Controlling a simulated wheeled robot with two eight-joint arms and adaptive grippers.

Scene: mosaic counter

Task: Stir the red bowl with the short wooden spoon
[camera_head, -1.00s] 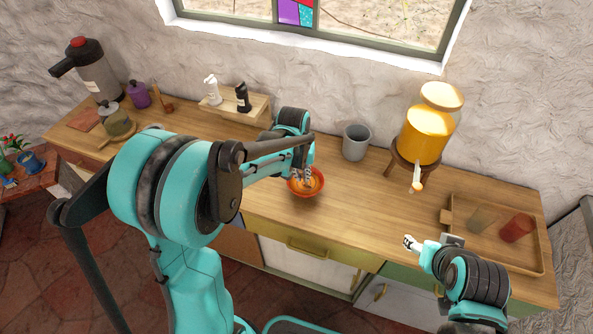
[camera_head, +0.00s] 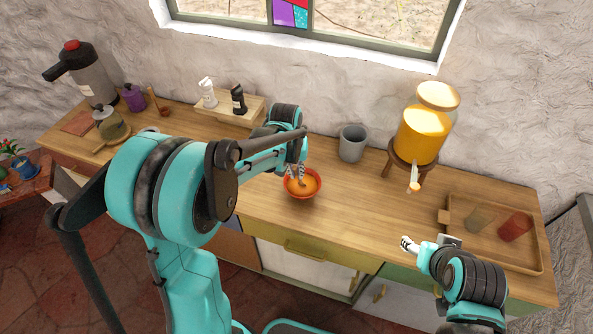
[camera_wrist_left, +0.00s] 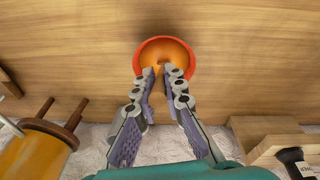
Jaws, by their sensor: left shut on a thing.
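My left gripper (camera_head: 296,172) points down at the bowl's left and far part. It is shut on the short wooden spoon (camera_wrist_left: 157,80), mostly hidden between the fingers. The spoon's lower end reaches into the orange contents; in the head view little of it can be made out. My right gripper (camera_head: 407,244) hangs at the counter's front edge, apart from the bowl; its jaws are too small to read.
A grey cup (camera_head: 352,144) stands behind and right of the bowl. An orange drink dispenser (camera_head: 419,135) on a wooden stand is farther right, then a tray (camera_head: 490,253) with cups. A small shelf (camera_head: 226,112) with two bottles is back left. Counter right of the bowl is clear.

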